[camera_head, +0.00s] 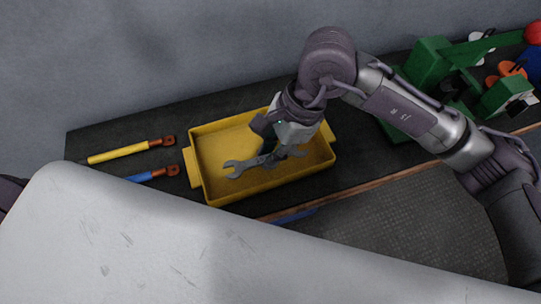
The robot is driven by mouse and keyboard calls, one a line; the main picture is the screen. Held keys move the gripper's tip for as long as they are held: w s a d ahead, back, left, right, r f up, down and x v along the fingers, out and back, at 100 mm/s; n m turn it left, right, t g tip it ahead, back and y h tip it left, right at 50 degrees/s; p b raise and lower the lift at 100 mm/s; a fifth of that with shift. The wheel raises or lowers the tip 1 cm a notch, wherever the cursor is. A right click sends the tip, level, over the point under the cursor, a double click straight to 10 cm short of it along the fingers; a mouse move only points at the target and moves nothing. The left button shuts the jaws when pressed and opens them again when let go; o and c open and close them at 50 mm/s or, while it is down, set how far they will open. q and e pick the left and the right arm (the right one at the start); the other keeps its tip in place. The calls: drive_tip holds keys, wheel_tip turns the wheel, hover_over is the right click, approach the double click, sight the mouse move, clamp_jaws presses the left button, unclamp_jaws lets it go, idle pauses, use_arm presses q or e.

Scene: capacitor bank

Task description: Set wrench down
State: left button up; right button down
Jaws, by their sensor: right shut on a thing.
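A grey open-ended wrench (245,166) is in my right gripper (268,157), which is shut on its middle. The wrench lies roughly level over the inside of a yellow tray (222,198). I cannot tell whether the wrench touches the tray floor. The gripper points down into the tray, and my right arm comes in from the right. The gripper and its fingers hide part of the wrench and tray. My left gripper is not in view.
The tray stands on a dark bench top (120,137). A yellow-handled tool (120,153) and a blue-handled tool (140,177) lie left of it. A green device (428,68) stands at the right. A large pale surface fills the lower foreground.

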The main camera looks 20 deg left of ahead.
wheel_tip(320, 180, down, 2)
drive_tip(key=shift+f+p, duration=0.25)
drive_tip(key=shift+p, duration=0.15)
drive_tip(key=shift+f, duration=0.45)
